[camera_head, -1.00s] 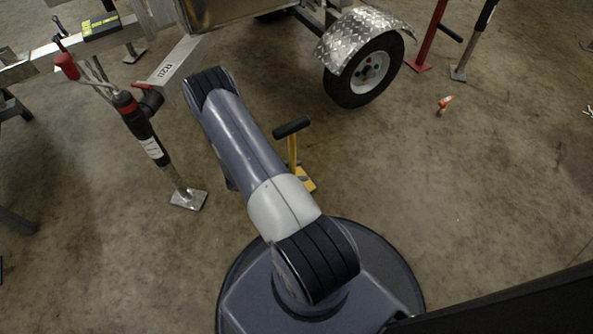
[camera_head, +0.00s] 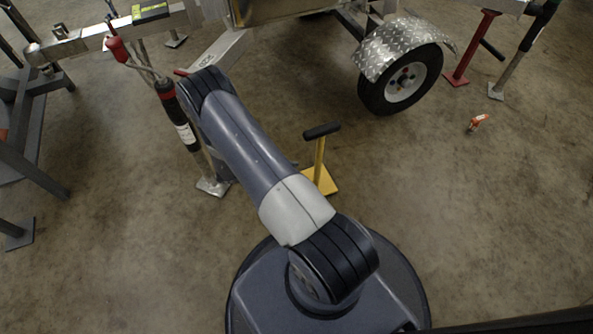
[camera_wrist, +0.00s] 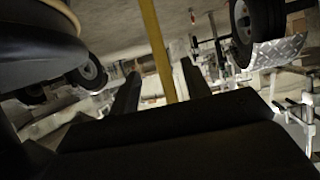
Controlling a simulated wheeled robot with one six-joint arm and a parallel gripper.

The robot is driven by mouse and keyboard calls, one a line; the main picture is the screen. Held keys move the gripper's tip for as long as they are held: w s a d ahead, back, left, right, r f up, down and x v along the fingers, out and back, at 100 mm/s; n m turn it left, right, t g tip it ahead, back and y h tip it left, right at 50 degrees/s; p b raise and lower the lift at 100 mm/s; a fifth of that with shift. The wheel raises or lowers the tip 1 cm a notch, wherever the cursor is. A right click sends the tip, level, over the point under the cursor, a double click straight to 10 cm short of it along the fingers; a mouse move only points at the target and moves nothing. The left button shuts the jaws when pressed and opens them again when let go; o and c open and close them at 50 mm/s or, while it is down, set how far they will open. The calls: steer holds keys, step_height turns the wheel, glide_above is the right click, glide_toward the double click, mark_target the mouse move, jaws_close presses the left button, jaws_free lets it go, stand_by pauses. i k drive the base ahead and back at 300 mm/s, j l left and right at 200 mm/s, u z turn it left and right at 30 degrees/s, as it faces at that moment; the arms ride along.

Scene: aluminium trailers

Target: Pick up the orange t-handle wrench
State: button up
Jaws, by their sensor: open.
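A small orange-red item with a greyish end (camera_head: 478,122), the only orange tool-like thing I see, is on the bare floor at the right in the head view. It is too small to make out a T-handle for certain. My gripper's two dark fingers (camera_wrist: 160,90) show in the wrist view, spread apart with nothing gripped. In the head view the gripper is hidden behind my arm. The orange item lies well to the right of my arm, and I cannot make it out in the wrist view.
A yellow post with a black crossbar (camera_head: 319,160) stands beside my arm; in the wrist view the yellow post (camera_wrist: 157,45) lines up between the fingers. A trailer wheel (camera_head: 405,85), red stand (camera_head: 472,48) and jack (camera_head: 180,118) stand around. Floor near the orange item is clear.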

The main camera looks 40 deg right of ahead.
mark_target(476, 121)
steer(key=j, duration=0.25)
steer(key=j+z, duration=0.1)
steer(key=z, duration=0.25)
steer(key=j+z, duration=0.15)
steer(key=z, duration=0.25)
steer(key=k+z, duration=0.1)
steer(key=z, duration=0.25)
steer(key=l+z, duration=0.1)
steer(key=z, duration=0.25)
steer(key=i+z, duration=0.1)
steer(key=z, duration=0.3)
steer(key=i+l+z, duration=0.1)
steer(key=z, duration=0.25)
